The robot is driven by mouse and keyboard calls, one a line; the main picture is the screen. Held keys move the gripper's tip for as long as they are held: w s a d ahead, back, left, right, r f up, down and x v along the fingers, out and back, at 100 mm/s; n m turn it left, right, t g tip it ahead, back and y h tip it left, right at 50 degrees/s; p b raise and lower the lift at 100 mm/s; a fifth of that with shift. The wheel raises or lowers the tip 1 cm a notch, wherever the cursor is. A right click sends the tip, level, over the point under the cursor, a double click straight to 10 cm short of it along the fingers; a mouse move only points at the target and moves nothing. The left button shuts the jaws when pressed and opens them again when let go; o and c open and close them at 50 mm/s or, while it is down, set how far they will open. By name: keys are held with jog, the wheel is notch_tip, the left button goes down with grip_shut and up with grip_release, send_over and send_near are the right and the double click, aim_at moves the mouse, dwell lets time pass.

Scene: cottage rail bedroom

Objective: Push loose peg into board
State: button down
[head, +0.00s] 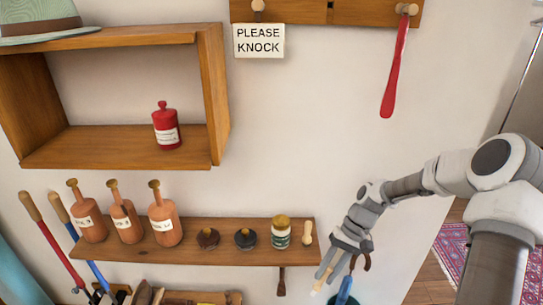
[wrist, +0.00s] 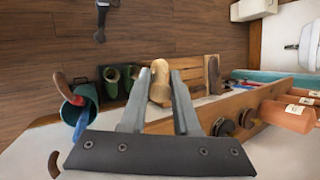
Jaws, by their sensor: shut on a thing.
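My gripper (head: 322,276) is low at the right end of the wall shelf. In the wrist view its fingers (wrist: 160,95) are shut on a pale wooden peg (wrist: 160,80) with a rounded head. In the head view a bit of the peg (head: 316,291) shows at the fingertips. The wooden peg board (head: 290,14) is high on the wall, well above the gripper and cut by the top edge. A sign hangs from its left peg (head: 257,5) and a red shoehorn from its right peg (head: 408,9). A dark spot (head: 330,5) shows between them.
The shelf (head: 200,248) holds bottles, dark tins, a jar (head: 281,232) and a pale wooden knobbed piece (head: 307,233). A teal container (head: 346,292) is close by the gripper. A box shelf (head: 215,100) juts out at left.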

jog(key=r+p, duration=0.1)
jog(key=r, duration=0.2)
jog(key=r+p, duration=0.1)
jog(key=r, duration=0.2)
jog(key=r+p, duration=0.2)
jog(key=r, duration=0.2)
jog(key=shift+w+a, duration=0.25)
jog(key=shift+w, duration=0.15)
jog(key=shift+f, duration=0.1)
